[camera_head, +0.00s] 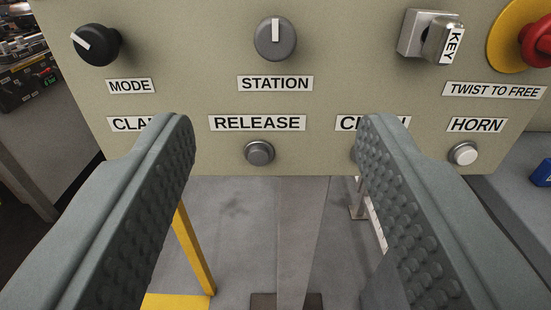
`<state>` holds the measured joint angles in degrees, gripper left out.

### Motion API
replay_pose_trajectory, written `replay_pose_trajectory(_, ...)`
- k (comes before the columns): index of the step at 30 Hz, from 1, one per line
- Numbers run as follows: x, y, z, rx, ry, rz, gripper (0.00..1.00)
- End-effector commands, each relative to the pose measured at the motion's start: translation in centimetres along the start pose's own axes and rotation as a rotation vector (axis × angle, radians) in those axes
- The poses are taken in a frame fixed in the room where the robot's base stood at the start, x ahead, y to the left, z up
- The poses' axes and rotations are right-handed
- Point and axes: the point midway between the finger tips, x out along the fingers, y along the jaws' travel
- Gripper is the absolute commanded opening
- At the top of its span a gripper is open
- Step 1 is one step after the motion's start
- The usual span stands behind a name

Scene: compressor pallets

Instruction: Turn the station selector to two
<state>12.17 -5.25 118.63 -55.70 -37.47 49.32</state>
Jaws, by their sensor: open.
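The station selector (275,40) is a round grey knob with a white pointer line, on the beige panel above the label STATION (275,83). Its pointer stands straight up. No position numbers show around it. My gripper (273,140) is open and empty, its two grey studded fingers wide apart. The fingertips appear below the knob in the picture, at the height of the lower label row, one to each side. The selector shows above and between them, apart from both. The left finger covers part of a CLA… label and the right finger covers part of another label and button.
The panel (190,60) also bears a black MODE knob (95,44), a key switch (430,36), a red twist button (537,42) on yellow, a grey RELEASE button (259,153) and a white HORN button (464,153). Below are grey floor and a yellow post (194,250).

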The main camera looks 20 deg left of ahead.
Motion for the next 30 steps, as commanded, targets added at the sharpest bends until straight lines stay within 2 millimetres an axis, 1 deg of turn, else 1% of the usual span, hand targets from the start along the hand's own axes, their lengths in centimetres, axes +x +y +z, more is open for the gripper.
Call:
replay_pose_trajectory(1, -0.9, 0.1, -0.1, -0.001, 0.001, 0.001, 0.53)
replay_pose_trajectory(3, -1.9, 0.1, -0.1, -0.001, 0.002, 0.002, 0.53)
replay_pose_trajectory(9, -3.5, 0.0, 0.0, -0.001, 0.001, 0.001, 0.53)
replay_pose_trajectory(13, -3.8, 0.0, 0.0, 0.000, 0.000, 0.001, 0.53)
replay_pose_trajectory(25, -3.8, 0.0, 0.0, 0.000, 0.001, 0.001, 0.53)
replay_pose_trajectory(28, -4.2, -0.3, -0.6, -0.006, 0.008, 0.012, 0.53)
replay_pose_trajectory(30, -5.0, -0.8, -1.5, -0.017, 0.020, 0.032, 0.53)
